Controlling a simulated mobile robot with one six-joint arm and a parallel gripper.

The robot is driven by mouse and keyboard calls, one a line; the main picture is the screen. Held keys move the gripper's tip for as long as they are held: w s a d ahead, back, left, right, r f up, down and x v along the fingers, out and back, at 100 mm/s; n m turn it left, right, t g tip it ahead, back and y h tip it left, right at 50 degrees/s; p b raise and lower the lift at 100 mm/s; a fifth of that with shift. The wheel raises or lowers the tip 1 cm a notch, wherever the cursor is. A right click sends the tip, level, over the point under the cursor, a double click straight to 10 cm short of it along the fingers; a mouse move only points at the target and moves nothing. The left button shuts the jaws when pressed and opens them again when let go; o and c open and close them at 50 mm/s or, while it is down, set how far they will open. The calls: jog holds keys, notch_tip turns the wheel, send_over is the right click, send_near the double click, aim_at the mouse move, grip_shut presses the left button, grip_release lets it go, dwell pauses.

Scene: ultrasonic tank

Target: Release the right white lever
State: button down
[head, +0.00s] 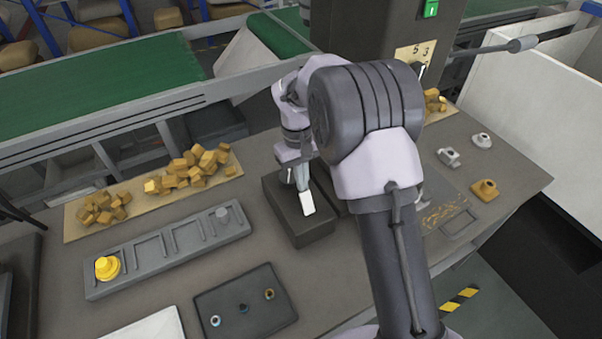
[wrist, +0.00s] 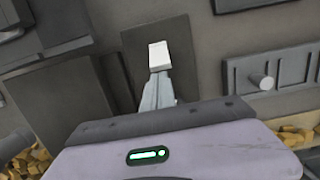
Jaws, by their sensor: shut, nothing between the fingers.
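A small white block-like piece (head: 307,203) shows over a dark box (head: 316,233) on the bench. It also shows in the wrist view (wrist: 159,55), right at the end of my grey fingers. I cannot tell whether it is a white lever or the tips of the fingers. My gripper (head: 302,178) is shut and points down at this box; its fingers (wrist: 157,88) are together in the wrist view. A second dark box (wrist: 62,98) stands beside the first, with no white lever visible on it. My arm hides much of it in the head view.
A grey tray (head: 163,279) with a yellow knob stands left. A dark plate (head: 245,319) with small rings lies in front. Yellow-brown pieces (head: 187,170) lie behind. A machine panel (head: 412,52) marked 5 and 3 rises behind my arm. Small fittings (head: 485,189) sit at right.

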jog(key=shift+s+d+f+b, duration=0.1)
jog(key=shift+s+f+b, duration=0.1)
jog(key=shift+b, duration=0.3)
